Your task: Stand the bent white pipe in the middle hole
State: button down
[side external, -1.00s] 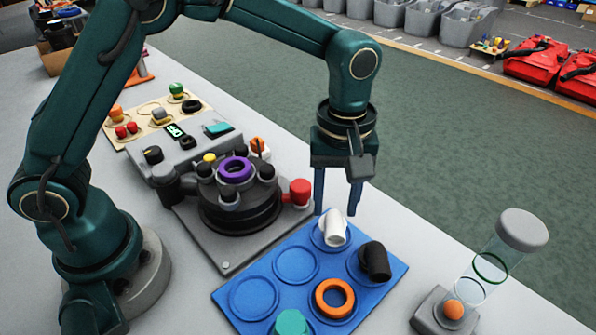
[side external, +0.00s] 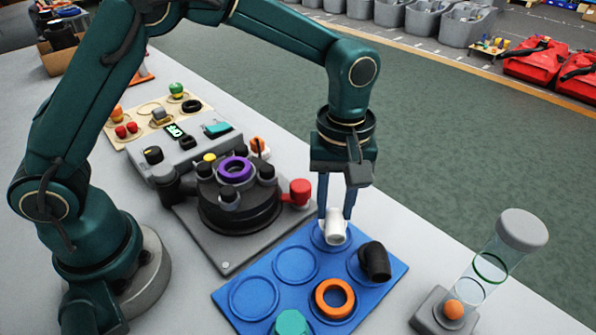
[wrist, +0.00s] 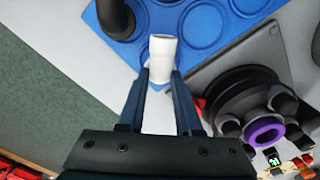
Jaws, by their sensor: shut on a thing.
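The bent white pipe (side external: 337,227) is at the back round recess of the blue tray (side external: 240,275). My gripper (side external: 336,214) points down and is shut on the pipe, a finger on each side. The pipe also shows between the fingertips in the wrist view (wrist: 162,57). I cannot tell whether it still touches the tray. The dark round unit (side external: 240,212) stands left of the tray, with a purple ring (side external: 235,169) at its centre and several dark fittings around it. The inside of the ring is too small to read clearly.
The tray also holds a black bent pipe (side external: 375,261), an orange ring (side external: 335,298) and a teal piece (side external: 291,323). A red knob (side external: 300,191) sticks out between the round unit and the tray. A clear tilted tube (side external: 492,262) stands at the right.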

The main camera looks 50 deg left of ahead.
aim_at(330, 209)
jog(key=shift+r, duration=2.35)
jog(key=shift+s, duration=0.1)
jog(key=shift+s+a, duration=0.15)
jog(key=shift+s, duration=0.1)
jog(key=s+a+r+n, duration=0.25)
jog(key=a+r, duration=0.25)
jog(key=a, duration=0.3)
jog(key=s+a+r+n, duration=0.1)
jog(key=s+a+r, duration=0.3)
jog(key=a+r, duration=0.3)
notch_tip(330, 209, down, 7)
jog(key=shift+a, duration=0.35)
jog(key=shift+w+f+m, duration=0.1)
jog(key=shift+f+m, duration=0.15)
jog(key=shift+f, duration=0.2)
jog(key=shift+f, duration=0.25)
jog(key=shift+f, duration=0.75)
dwell(0.4)
